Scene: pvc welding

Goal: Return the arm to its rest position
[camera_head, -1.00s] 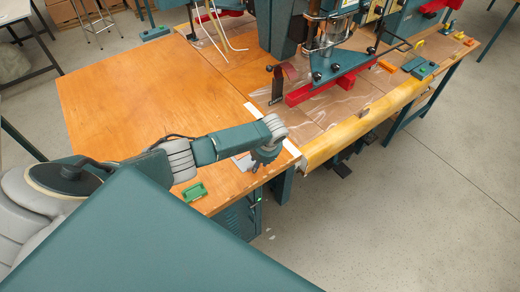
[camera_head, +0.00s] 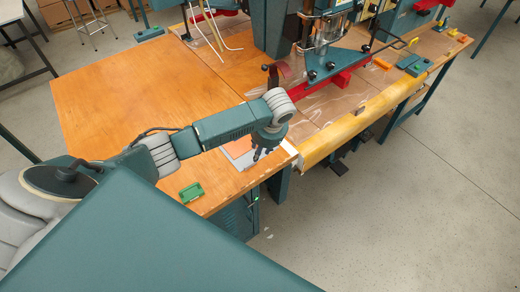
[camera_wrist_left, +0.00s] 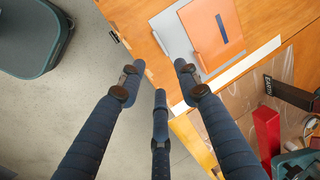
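My left arm reaches in from the left in the head view. Its gripper (camera_head: 262,154) hangs over the table's front edge, close to the machine. In the left wrist view its three dark fingers (camera_wrist_left: 160,85) are spread apart with nothing between them. An orange piece with a blue stripe (camera_wrist_left: 212,33) lies on a grey sheet (camera_wrist_left: 171,35) on the table, just beyond the fingertips. The orange piece also shows in the head view (camera_head: 238,148), partly hidden by the gripper. My right gripper is not in view.
The wooden table (camera_head: 130,105) is mostly bare on its left. A green block (camera_head: 191,192) lies near its front edge. The machine with red bars (camera_head: 340,80) stands to the right, with a yellow front edge (camera_head: 350,130). Open floor (camera_head: 410,210) lies in front.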

